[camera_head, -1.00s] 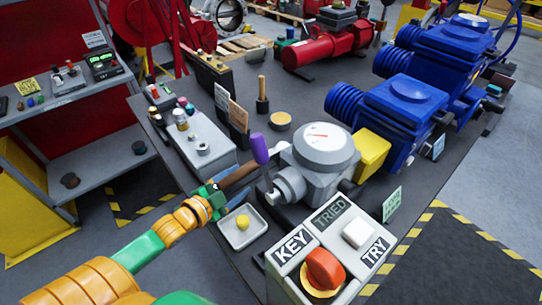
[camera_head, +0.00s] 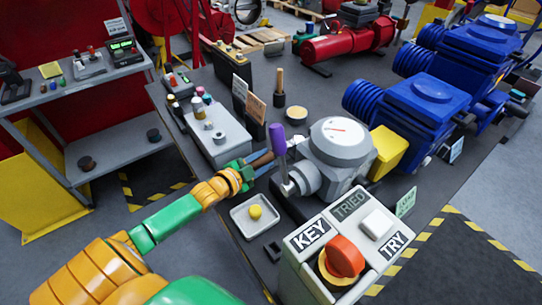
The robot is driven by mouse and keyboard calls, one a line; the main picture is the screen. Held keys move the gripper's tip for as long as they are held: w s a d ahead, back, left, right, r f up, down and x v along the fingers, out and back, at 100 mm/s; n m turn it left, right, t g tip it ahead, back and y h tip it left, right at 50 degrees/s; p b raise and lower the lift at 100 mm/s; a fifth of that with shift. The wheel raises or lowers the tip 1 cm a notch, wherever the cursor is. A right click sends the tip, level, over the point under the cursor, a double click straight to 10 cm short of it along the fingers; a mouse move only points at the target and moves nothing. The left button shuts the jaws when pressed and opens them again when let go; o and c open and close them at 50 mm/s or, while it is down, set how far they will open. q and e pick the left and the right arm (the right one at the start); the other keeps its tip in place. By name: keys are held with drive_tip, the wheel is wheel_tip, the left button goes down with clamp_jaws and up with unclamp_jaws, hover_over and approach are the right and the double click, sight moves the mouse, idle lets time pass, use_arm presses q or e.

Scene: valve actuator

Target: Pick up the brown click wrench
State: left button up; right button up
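The brown click wrench (camera_head: 263,159) shows as a short brown bar between my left gripper and the purple-handled lever (camera_head: 278,140) of the grey valve actuator (camera_head: 342,150). My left gripper (camera_head: 249,170) is right at the near end of the brown bar. Its fingers are small and overlap the bar, so I cannot tell whether they are open or shut on it. Part of the wrench is hidden by the gripper and the lever. My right gripper is not in view.
A grey tray with a yellow ball (camera_head: 256,212) lies just below the gripper. A control box with a red knob (camera_head: 344,257) stands in front. A grey case (camera_head: 215,138) with small bottles is behind. Blue actuators (camera_head: 426,110) stand at right.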

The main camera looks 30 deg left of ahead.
use_arm(q)
clamp_jaws()
drive_tip(key=shift+w, duration=0.1)
